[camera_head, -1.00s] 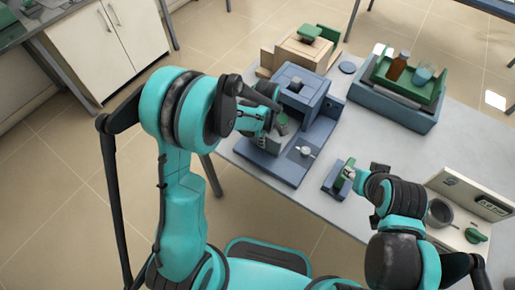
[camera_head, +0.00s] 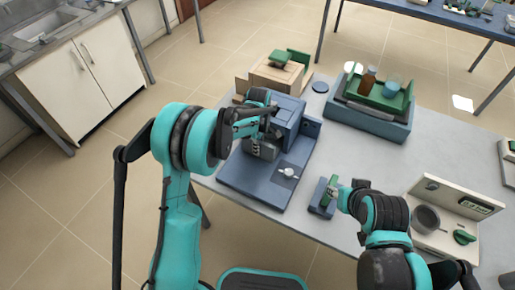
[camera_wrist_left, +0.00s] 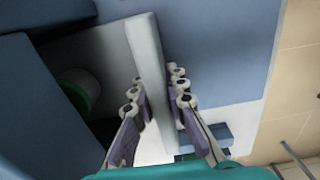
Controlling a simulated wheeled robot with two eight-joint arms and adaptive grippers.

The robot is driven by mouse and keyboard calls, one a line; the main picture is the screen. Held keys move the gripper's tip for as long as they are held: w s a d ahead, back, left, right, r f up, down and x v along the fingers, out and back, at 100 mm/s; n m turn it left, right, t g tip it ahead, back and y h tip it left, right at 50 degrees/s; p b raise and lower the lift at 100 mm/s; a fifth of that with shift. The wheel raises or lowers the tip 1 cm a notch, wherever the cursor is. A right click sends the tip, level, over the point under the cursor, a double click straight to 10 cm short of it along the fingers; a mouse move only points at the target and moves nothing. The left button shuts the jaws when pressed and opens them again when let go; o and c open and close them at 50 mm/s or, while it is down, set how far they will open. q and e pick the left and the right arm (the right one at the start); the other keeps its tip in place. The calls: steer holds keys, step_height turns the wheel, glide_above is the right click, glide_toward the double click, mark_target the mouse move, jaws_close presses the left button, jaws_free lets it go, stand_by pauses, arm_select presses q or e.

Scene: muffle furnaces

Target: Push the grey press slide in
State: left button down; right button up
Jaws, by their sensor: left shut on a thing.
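The grey press slide (camera_head: 262,149) sits low at the front of the blue press (camera_head: 290,120), over its blue base plate (camera_head: 240,178). My left gripper (camera_head: 268,134) is at the slide, and its arm partly hides it. In the left wrist view, a pale grey upright plate (camera_wrist_left: 148,60), which looks like part of the slide, stands between the fingers of my left gripper (camera_wrist_left: 158,88), which is shut on it. My right gripper (camera_head: 338,192) is at a green piece (camera_head: 328,196) on a small blue block (camera_head: 318,207); its fingers are too small to read.
A wooden box with green parts (camera_head: 282,74) stands behind the press. A blue tray (camera_head: 365,121) with a green rack and bottles stands at the back right.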

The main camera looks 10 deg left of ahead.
arm_select(q)
steer(key=c, duration=1.5)
jaws_free()
steer(key=shift+w+d, duration=0.15)
steer(key=shift+w, duration=0.15)
steer(key=shift+c, duration=0.2)
step_height(320, 180, up, 12)
